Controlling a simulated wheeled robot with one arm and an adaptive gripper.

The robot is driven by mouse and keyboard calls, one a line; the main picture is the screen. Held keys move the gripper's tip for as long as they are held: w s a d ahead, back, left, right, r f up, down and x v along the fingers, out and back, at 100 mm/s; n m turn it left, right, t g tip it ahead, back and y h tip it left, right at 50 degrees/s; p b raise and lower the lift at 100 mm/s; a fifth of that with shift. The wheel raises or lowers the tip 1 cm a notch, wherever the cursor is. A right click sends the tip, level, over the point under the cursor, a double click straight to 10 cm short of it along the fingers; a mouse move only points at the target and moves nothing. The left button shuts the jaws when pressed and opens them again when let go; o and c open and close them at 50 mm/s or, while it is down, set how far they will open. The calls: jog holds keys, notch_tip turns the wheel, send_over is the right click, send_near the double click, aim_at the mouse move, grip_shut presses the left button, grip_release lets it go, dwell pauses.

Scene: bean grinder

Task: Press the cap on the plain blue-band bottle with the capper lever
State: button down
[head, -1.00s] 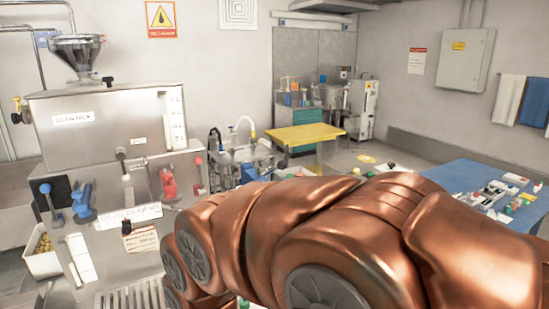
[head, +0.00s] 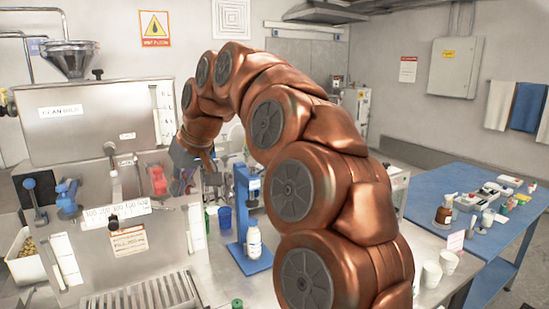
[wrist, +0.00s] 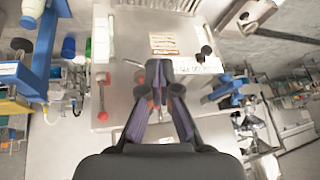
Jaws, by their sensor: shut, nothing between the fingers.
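The blue capper stand (head: 240,205) rises from a blue base on the steel counter; it also shows at the left of the wrist view (wrist: 42,50). A white bottle (head: 254,243) stands upright on that base, below the press head; whether its cap is seated is too small to tell.
The steel bean machine (head: 95,120) with levers stands at the left. A green cup (head: 211,220) and a blue cup (head: 225,218) stand just left of the capper. White cups (head: 432,275) are at the right. A blue table (head: 480,190) holds small items.

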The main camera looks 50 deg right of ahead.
jog(key=w+d+r+m+t+h+b, duration=0.1)
jog(key=w+d+r+t, duration=0.15)
jog(key=d, duration=0.75)
jog(key=s+d+r+m+t+h+b, duration=0.1)
jog(key=s+d+r+m+h, duration=0.1)
jog(key=d, duration=0.9)
jog(key=s+d+r+m+h+b, duration=0.2)
jog(key=d, duration=0.9)
jog(key=shift+d+r+t+h+b, duration=0.25)
jog(key=shift+r+t+h+b, duration=0.05)
jog(key=shift+r+t, duration=0.1)
jog(key=shift+w+d+f, duration=0.2)
jog(key=shift+w+f, duration=0.55)
jog(key=shift+f, duration=0.65)
jog(key=shift+w+d+f, duration=0.2)
jog(key=shift+w+f, duration=0.55)
jog(key=shift+f, duration=0.6)
jog(key=shift+w+d+f, duration=0.2)
jog(key=shift+w+f, duration=0.55)
jog(key=shift+f, duration=0.65)
jog(key=shift+a, duration=0.1)
